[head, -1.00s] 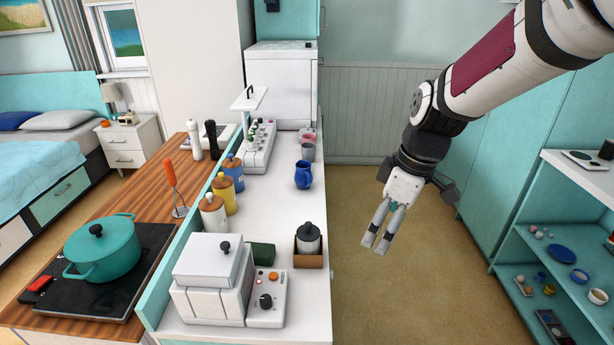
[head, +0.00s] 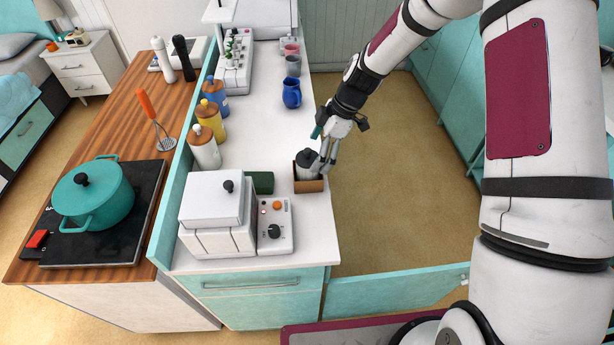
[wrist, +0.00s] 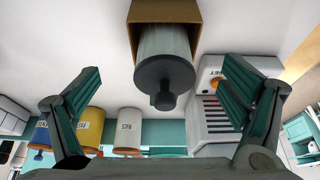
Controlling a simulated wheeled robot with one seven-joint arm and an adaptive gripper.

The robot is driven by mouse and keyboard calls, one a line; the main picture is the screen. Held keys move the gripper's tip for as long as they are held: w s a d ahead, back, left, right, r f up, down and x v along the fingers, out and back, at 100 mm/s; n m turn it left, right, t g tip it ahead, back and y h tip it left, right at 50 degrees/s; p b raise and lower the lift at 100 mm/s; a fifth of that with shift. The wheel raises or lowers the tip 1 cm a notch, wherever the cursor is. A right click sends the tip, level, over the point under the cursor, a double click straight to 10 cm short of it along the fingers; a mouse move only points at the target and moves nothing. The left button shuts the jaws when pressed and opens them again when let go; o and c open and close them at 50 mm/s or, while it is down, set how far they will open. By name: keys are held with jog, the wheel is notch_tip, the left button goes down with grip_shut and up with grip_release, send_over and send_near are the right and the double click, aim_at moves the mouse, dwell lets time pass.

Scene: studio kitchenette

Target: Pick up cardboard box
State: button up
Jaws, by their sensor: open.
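The cardboard box (head: 311,186) is a small brown open box on the white counter, near its right edge. A grey canister with a black knobbed lid (head: 308,158) stands in it and rises above its rim. In the wrist view the box (wrist: 191,12) is at the top centre, with the grey canister (wrist: 164,45) in front of it. My gripper (head: 328,165) is beside the canister at the box's right side, over the counter edge. In the wrist view its two fingers (wrist: 164,100) are spread wide with the canister lid showing between them. The head view does not show whether they touch anything.
A white appliance (head: 215,215) with a control panel stands left of the box, and a dark green block (head: 261,182) lies between. A blue jug (head: 292,92) stands farther back. An open teal drawer or door (head: 395,291) juts out at the front right.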

jog(key=shift+s+p+x, duration=0.15)
jog(key=shift+p+x, duration=0.25)
jog(key=shift+x, duration=1.5)
jog(key=shift+s+p+x, duration=0.1)
jog(key=shift+p+x, duration=0.25)
jog(key=shift+x, duration=1.5)
jog(key=shift+d, duration=0.15)
jog(key=shift+c, duration=0.6)
jog(key=c, duration=1.1)
